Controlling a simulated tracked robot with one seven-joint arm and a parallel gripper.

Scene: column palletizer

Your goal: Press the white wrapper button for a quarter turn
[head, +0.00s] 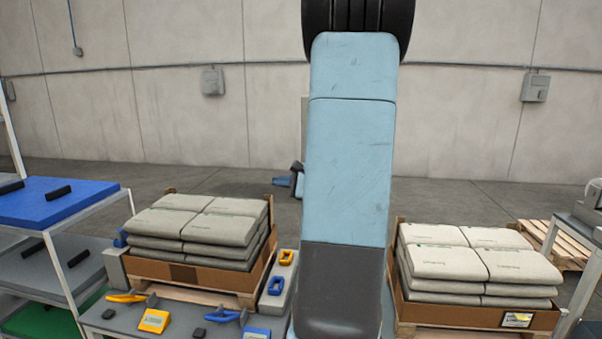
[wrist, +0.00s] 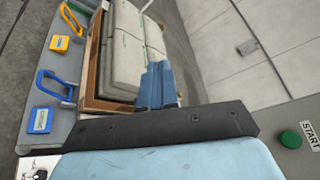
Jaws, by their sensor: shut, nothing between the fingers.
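My gripper (head: 280,181) shows in the head view as blue fingers just left of my arm, which hides most of the hand. In the wrist view the blue fingers (wrist: 157,72) lie side by side, shut and empty. The white wrapper button cannot be made out for certain in either view. A white plate (wrist: 38,168) with small dark marks is cut off at the lower left of the wrist view. A green button (wrist: 289,140) beside a START label sits on a grey panel at the right, apart from my fingers.
Stacked sacks stand on a left pallet (head: 190,272) and a right pallet (head: 480,315). A grey bench (head: 110,318) at front left holds yellow and blue handles and blocks. A shelf with a blue top (head: 50,200) stands far left. Open floor lies toward the back wall.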

